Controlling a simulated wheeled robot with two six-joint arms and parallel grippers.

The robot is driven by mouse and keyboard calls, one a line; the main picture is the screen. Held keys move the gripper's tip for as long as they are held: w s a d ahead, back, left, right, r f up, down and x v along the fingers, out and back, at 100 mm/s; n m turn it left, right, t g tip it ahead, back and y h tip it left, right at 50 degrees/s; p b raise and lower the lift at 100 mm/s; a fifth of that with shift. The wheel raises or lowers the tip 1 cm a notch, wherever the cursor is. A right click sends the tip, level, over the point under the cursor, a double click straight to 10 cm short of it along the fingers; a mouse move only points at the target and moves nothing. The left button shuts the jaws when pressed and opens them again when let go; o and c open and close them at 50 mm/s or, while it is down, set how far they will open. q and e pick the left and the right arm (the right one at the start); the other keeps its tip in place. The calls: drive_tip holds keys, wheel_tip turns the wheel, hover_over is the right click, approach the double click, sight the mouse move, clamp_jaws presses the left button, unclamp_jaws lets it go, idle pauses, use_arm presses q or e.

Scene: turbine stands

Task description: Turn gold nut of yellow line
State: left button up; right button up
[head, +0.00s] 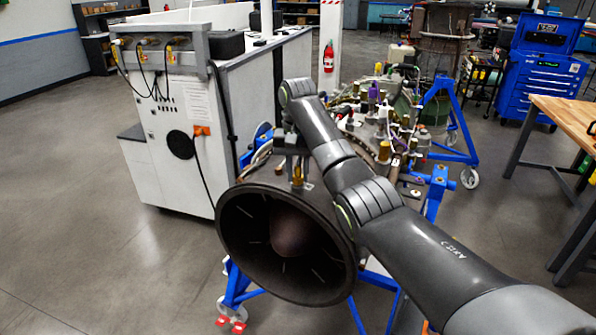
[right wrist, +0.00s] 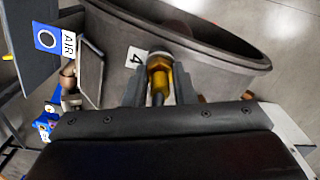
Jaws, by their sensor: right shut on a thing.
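The turbine (head: 287,245) stands on a blue wheeled frame, its dark round mouth towards me. My right gripper (head: 295,170) reaches down to the top of its rim. A small gold nut (head: 297,178) shows between the fingertips. In the right wrist view the gold nut (right wrist: 160,76) sits between the two grey fingers, which are shut on it. A dark line or stem runs from the nut towards me; I cannot make out its yellow colour. A white label with "4" (right wrist: 137,57) is beside the nut on the grey casing. My left gripper is in neither view.
A white test cabinet (head: 180,120) with cables stands left of the turbine. A blue tool chest (head: 541,75) and a wooden bench (head: 570,120) are at the right. An "AIR" label (right wrist: 69,44) and a pipe fitting lie close left of the fingers. Floor at the left is clear.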

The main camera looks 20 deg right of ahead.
drive_tip(key=shift+m, duration=1.6)
drive_tip(key=o, duration=1)
drive_tip(key=shift+w+f, duration=0.1)
drive_tip(key=shift+w, duration=0.05)
